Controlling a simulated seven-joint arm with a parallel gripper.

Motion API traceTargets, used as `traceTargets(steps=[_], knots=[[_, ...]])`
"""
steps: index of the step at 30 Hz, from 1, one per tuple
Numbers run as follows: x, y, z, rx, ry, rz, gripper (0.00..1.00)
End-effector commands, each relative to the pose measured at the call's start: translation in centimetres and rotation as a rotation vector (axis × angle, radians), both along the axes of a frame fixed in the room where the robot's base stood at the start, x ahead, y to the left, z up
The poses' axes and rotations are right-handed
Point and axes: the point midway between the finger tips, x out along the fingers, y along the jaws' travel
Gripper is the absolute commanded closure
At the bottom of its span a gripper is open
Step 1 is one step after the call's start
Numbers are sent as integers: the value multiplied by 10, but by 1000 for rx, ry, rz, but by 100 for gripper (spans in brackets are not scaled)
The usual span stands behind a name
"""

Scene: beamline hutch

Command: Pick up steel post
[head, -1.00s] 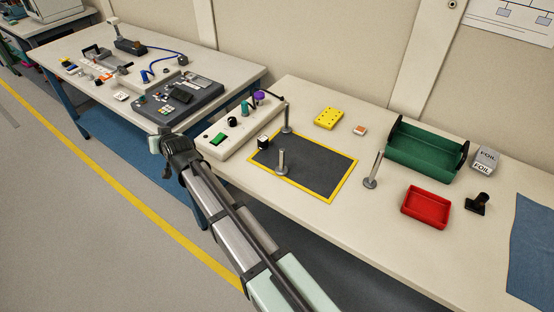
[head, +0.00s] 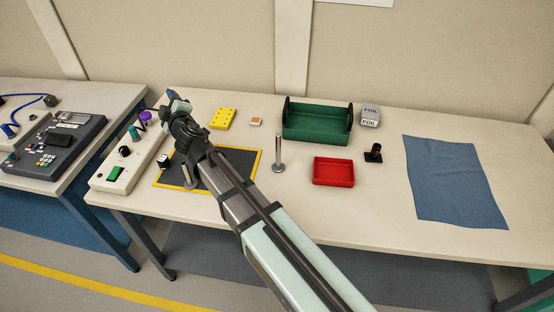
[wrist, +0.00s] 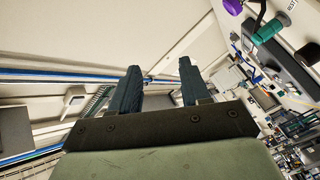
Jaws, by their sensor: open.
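A steel post (head: 279,155) stands upright on its round base, on the bench just right of the dark mat. A second steel post (head: 190,183) stands on the mat, mostly hidden behind my arm. A third post, seen earlier at the mat's back edge, is now hidden behind my arm. My gripper (head: 174,97) is raised above the back left of the bench, away from the visible posts. In the wrist view its two dark fingers (wrist: 158,80) are apart with nothing between them; no post shows there.
The yellow-edged mat (head: 243,165) lies by a control box (head: 115,175). A yellow block (head: 223,118), a green bin (head: 318,134), a red tray (head: 333,183), foil boxes (head: 371,115), a black stand (head: 374,154) and a blue cloth (head: 455,180) share the bench. Bare bench lies in front.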

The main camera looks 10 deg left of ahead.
Motion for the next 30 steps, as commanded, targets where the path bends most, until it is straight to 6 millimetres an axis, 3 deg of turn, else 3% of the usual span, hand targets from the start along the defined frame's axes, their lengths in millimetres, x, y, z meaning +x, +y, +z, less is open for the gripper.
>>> traceTargets(steps=[7,16,24,30], knots=[[8,-43,-33,-305,-143,-125,54],[-5,-88,-88,-756,-249,-286,54],[-44,-165,-137,-1429,-333,-464,54],[-85,-222,-148,-1910,-329,-568,54]])
